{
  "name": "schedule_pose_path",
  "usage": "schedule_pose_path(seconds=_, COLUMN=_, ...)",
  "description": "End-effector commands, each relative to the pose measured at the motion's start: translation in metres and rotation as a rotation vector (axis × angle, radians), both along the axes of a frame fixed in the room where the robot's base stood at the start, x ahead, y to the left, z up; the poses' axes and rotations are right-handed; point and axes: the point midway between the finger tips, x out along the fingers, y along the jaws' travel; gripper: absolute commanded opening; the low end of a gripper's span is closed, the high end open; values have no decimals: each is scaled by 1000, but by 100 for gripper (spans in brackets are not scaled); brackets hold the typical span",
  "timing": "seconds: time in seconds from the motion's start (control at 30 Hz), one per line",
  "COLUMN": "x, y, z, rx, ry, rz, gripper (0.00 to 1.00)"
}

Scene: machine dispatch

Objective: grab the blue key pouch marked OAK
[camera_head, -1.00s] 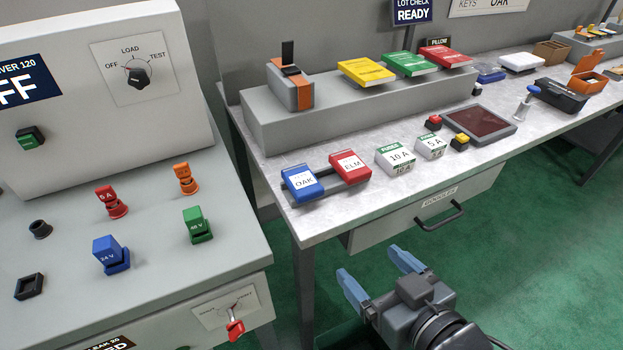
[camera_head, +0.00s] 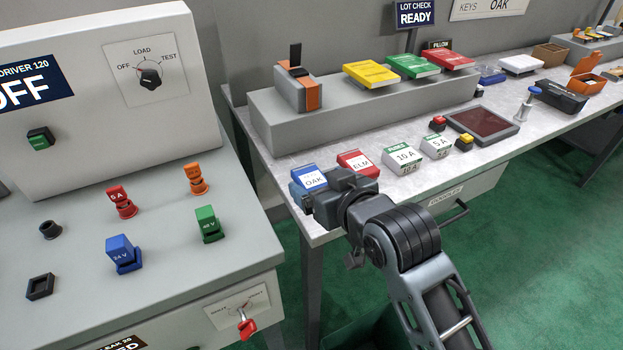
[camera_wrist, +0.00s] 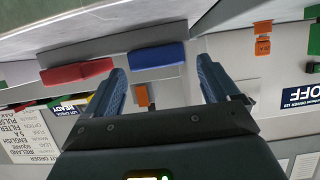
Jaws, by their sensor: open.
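The blue key pouch marked OAK (camera_head: 309,178) lies at the near left end of the workbench, left of the red pouch marked ELM (camera_head: 357,162). My gripper (camera_head: 304,194) is at the bench's front edge, just in front of the blue pouch; its body hides part of the near side. In the wrist view, which looks upside down, the blue pouch (camera_wrist: 157,55) shows between and beyond my two open, apart fingers (camera_wrist: 160,68), with nothing held. The red pouch (camera_wrist: 77,71) is outside the left finger.
A long grey riser (camera_head: 360,105) stands behind the pouches. White fuse boxes (camera_head: 402,159) sit right of the red pouch. The grey machine console (camera_head: 150,240) with coloured plugs stands at the left, with a gap before the bench.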

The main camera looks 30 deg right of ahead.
Motion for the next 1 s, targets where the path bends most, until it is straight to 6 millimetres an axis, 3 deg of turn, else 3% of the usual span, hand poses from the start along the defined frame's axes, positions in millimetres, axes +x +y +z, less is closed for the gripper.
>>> schedule_pose_path(seconds=0.2, x=27, y=1, z=-10, rx=0, ry=0, rz=0, gripper=88)
schedule_pose_path(seconds=0.5, x=31, y=1, z=-13, rx=0, ry=0, rz=0, gripper=88)
schedule_pose_path(seconds=1.0, x=31, y=1, z=-13, rx=0, ry=0, rz=0, gripper=41)
